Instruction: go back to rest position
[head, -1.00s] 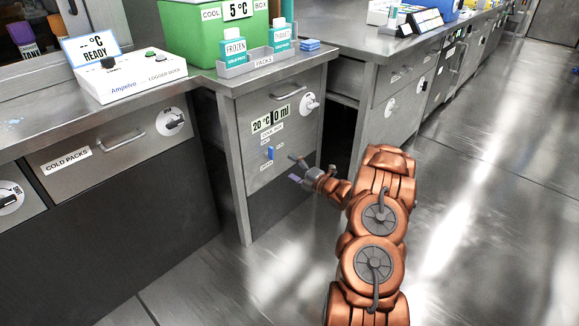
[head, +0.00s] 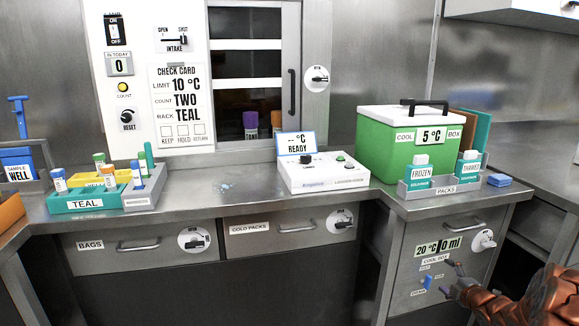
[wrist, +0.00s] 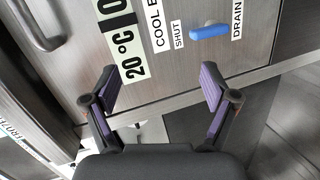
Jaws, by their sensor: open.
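My gripper (head: 452,278) is at the lower right of the head view, in front of the steel cabinet under the green cool box. In the wrist view my gripper (wrist: 160,88) is open, its two purple-padded fingers wide apart with nothing between them. Past the fingers is the cabinet front (wrist: 180,68) with a 20 °C label and a blue drain lever (wrist: 209,32); the lever also shows in the head view (head: 427,282). The fingers look apart from the lever. My copper-coloured arm reaches in from the lower right corner.
The counter holds a teal rack (head: 88,203) of tubes, a white logger box (head: 322,175), the green cool box (head: 402,150) and a packs holder (head: 440,190) with two bottles. Drawers (head: 138,246) sit below the counter. A wall panel (head: 160,80) stands behind.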

